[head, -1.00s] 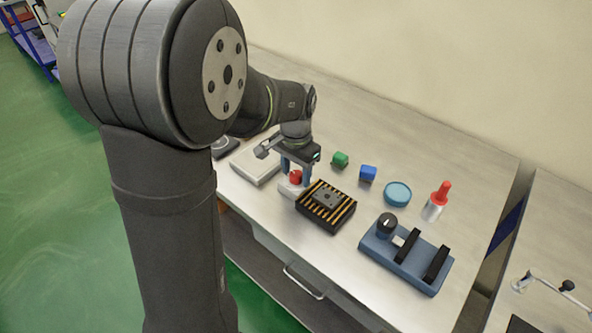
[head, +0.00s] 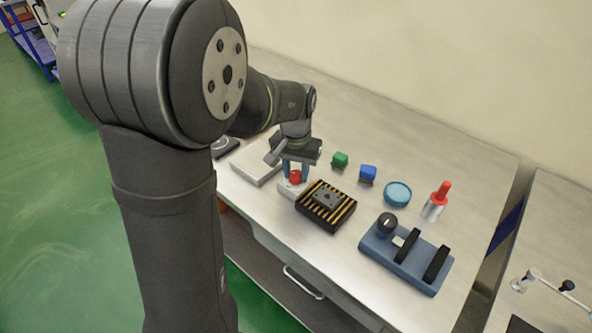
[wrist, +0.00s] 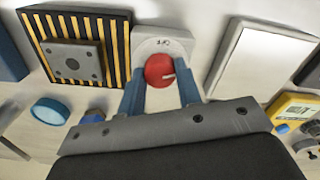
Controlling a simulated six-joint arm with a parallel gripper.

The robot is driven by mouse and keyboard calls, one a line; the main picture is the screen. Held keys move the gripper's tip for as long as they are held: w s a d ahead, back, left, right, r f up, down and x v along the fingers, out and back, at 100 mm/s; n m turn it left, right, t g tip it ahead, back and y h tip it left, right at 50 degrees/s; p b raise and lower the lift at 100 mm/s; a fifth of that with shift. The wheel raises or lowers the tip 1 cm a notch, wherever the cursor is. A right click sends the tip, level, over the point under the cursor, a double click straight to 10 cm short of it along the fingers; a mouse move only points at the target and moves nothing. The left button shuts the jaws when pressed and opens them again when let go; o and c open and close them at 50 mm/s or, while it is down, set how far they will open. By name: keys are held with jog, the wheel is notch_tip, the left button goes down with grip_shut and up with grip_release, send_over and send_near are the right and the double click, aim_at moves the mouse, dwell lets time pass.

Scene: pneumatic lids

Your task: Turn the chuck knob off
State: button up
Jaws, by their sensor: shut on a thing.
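The chuck knob (wrist: 158,69) is round and red with a white pointer mark, set on a pale base (wrist: 178,44) that bears small dark markings. In the wrist view its mark points to the right. In the head view the red knob (head: 296,177) shows low between my blue fingers. My gripper (wrist: 161,88) is shut on the knob, one finger on each side; it also shows in the head view (head: 297,171). A black and yellow striped block (head: 313,207) with a grey plate (head: 327,198) stands beside the knob's base.
A pale flat panel (head: 254,164) lies on the other side of the knob.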

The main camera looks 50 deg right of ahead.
aim_at(296, 173)
jog(key=n, duration=1.3)
jog(key=shift+n, duration=0.4)
dwell(0.3)
jog(key=o, duration=1)
jog(key=shift+c, duration=0.2)
notch_tip(296, 173, up, 18)
jog(key=shift+f, duration=0.25)
jog(key=shift+f, duration=0.1)
notch_tip(296, 173, down, 17)
jog(key=shift+f, duration=0.15)
